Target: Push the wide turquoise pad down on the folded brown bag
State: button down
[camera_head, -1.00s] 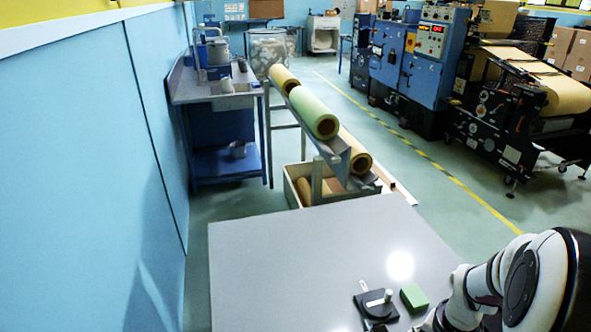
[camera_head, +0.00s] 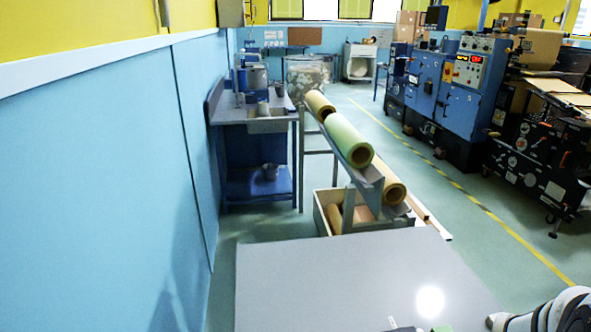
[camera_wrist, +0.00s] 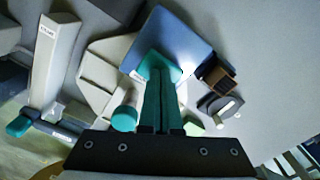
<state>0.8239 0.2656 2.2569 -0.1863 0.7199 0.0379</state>
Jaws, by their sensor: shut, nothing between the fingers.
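My gripper (camera_wrist: 158,72) shows in the wrist view with its two turquoise fingers together and nothing between them. Its tips are over or near the lower edge of a blue square plate (camera_wrist: 181,40); I cannot tell whether they touch. A turquoise pad (camera_wrist: 19,125) sits at the lower end of a grey, labelled device at the far left, apart from my fingers. A rounded turquoise end (camera_wrist: 125,117) of a pale part lies just left of my fingers. No folded brown bag can be made out clearly. The head view does not show my fingers.
A small brown block-like thing (camera_wrist: 218,76) and a dark piece with a white bar (camera_wrist: 222,108) lie right of my fingers. The grey table (camera_head: 330,280) is mostly clear in the head view. A green block (camera_head: 441,328) is cut off at the bottom edge.

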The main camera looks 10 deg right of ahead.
jog(key=shift+r, duration=2.85)
jog(key=s+a+r+n, duration=0.1)
jog(key=s+a+n, duration=0.1)
jog(key=a, duration=0.6)
jog(key=s+a+r+n+y, duration=0.1)
jog(key=s+a+r+n, duration=0.1)
jog(key=a, duration=0.6)
jog(key=s+a+r+n, duration=0.2)
jog(key=s+a, duration=0.1)
jog(key=a, duration=0.6)
jog(key=shift+r+y, duration=0.25)
jog(key=shift+y, duration=0.15)
jog(key=shift+s, duration=0.1)
